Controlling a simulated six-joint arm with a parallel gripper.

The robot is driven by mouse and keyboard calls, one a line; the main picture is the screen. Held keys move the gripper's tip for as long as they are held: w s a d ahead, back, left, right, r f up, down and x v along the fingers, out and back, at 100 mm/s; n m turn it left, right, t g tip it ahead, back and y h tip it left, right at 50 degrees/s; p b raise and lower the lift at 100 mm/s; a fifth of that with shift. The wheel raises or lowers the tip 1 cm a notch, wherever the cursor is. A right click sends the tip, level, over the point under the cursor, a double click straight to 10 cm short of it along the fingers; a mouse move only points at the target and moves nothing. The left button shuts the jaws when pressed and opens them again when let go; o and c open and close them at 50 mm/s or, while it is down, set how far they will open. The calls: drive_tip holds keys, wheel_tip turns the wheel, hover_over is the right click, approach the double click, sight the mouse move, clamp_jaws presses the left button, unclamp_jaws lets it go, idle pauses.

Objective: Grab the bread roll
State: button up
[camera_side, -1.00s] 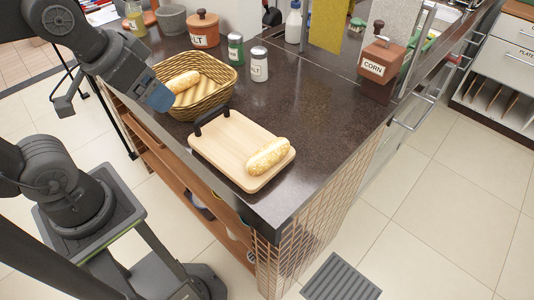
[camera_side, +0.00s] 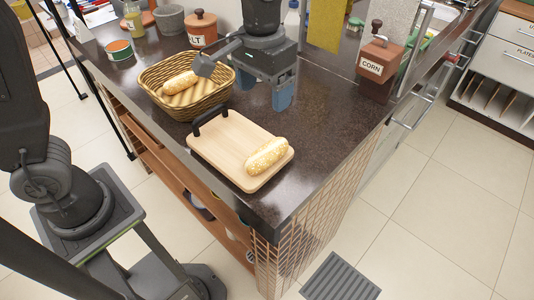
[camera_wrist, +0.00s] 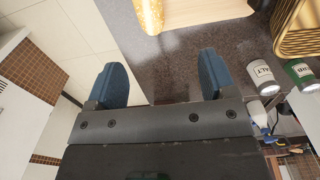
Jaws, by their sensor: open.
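One golden bread roll (camera_side: 267,155) lies on the right part of a wooden board with a dark handle (camera_side: 228,151). Another bread roll (camera_side: 181,82) lies in a wicker basket (camera_side: 190,106). My gripper (camera_side: 280,98) hangs above the dark counter, behind the board, with its blue fingers pointing down and apart. Nothing is between the fingers. In the wrist view my gripper (camera_wrist: 163,72) is open, and the board's roll (camera_wrist: 150,14) is cut off at the top edge, beyond the fingers. The board (camera_wrist: 205,11) shows beside it.
The basket (camera_wrist: 298,32), a salt shaker (camera_wrist: 261,74) and a green shaker (camera_wrist: 299,71) stand to the right in the wrist view. The counter between board and grinder is clear.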

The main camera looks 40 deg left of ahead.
sight(273, 146)
drive_tip(key=f, duration=0.6)
drive_tip(key=d+f, duration=0.1)
drive_tip(key=f, duration=0.2)
drive_tip(key=shift+w+d+f, duration=0.1)
drive_tip(key=shift+w+f, duration=0.15)
drive_tip(key=shift+w, duration=0.05)
drive_tip(key=shift+d+f, duration=0.2)
drive_tip(key=shift+f, duration=1.1)
drive_tip(key=shift+d+f, duration=0.15)
drive_tip(key=shift+f, duration=1.1)
drive_tip(key=shift+c, duration=0.4)
drive_tip(key=c, duration=0.9)
